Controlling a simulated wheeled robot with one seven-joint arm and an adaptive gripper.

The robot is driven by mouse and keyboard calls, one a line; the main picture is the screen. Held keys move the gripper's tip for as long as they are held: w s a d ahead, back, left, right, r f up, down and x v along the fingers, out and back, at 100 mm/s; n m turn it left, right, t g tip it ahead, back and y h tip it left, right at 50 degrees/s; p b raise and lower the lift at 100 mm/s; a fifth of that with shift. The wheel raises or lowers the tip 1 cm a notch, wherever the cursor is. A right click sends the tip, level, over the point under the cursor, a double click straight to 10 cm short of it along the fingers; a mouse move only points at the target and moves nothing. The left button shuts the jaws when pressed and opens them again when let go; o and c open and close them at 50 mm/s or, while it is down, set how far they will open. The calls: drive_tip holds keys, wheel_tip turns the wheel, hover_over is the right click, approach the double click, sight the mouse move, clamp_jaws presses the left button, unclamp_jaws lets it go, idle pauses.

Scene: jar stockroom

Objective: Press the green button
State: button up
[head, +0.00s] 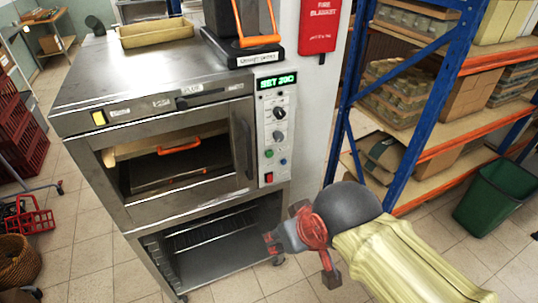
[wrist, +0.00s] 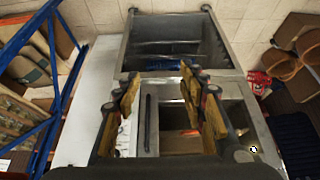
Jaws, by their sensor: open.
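The green button (head: 268,153) is a small round button low on the oven's control panel (head: 270,130), below the knobs, in the head view. A blue button (head: 283,162) is to its lower right and a red one (head: 269,177) below it. My gripper (head: 298,258) is open and empty, lower in the picture than the panel and apart from it. In the wrist view my gripper (wrist: 160,85) shows its two fingers spread in front of the oven. I cannot make out the green button in the wrist view.
The steel oven (head: 150,85) has a tray with an orange handle (head: 179,145) inside. A blue-and-orange rack (head: 440,80) stands to the right, with a green bin (head: 497,195) beside it. A red fire blanket box (head: 320,28) hangs behind. Tiled floor is clear in front.

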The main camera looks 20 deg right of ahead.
drive_tip(key=c, duration=0.3)
